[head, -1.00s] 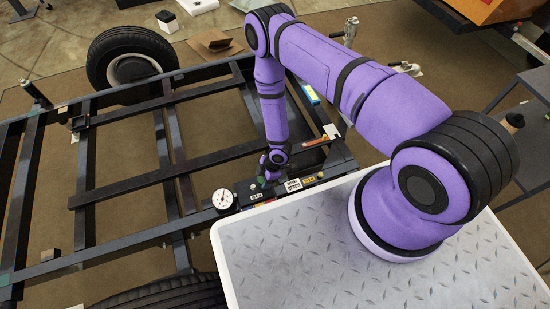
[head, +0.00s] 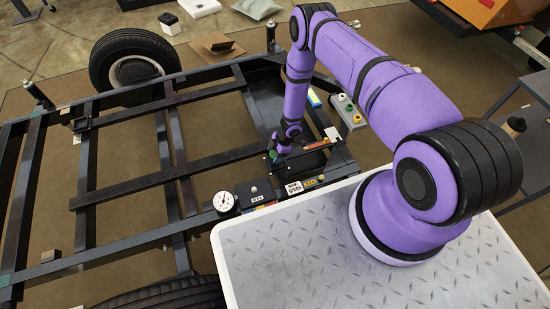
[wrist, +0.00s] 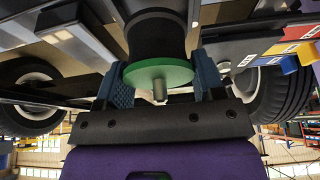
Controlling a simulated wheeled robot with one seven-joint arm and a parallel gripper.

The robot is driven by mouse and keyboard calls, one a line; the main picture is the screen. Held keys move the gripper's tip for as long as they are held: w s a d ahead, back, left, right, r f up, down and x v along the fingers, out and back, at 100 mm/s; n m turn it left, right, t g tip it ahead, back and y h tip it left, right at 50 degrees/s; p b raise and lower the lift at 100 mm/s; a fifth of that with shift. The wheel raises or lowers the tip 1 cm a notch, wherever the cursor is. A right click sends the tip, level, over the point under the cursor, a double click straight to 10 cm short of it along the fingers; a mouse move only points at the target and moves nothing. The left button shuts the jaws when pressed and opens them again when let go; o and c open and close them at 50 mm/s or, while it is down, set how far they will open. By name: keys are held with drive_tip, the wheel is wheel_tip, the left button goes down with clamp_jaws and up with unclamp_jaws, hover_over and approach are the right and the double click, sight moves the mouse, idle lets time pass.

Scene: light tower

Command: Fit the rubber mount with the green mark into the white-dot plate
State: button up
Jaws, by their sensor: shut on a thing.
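The rubber mount (wrist: 157,38) is a black cylinder with a green disc and a metal stud at its near end in the wrist view. My gripper (wrist: 162,84) is shut on it, with a blue finger on each side of the green disc. In the head view my gripper (head: 274,157) is small, over the left part of the black tray on the frame, and a bit of green shows there. I cannot make out which plate carries the white dot.
A dial gauge (head: 224,201) and labelled blocks (head: 293,188) sit near the tray (head: 335,168). A button box (head: 347,111) stands beyond it. The dark trailer frame (head: 125,188) has open gaps between its beams. Upright posts (head: 272,37) stand at its corners.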

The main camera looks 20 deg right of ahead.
drive_tip(key=shift+f, duration=1.7)
drive_tip(key=shift+f, duration=0.15)
drive_tip(key=o, duration=1)
drive_tip(key=shift+o, duration=0.2)
drive_tip(key=v, duration=1.2)
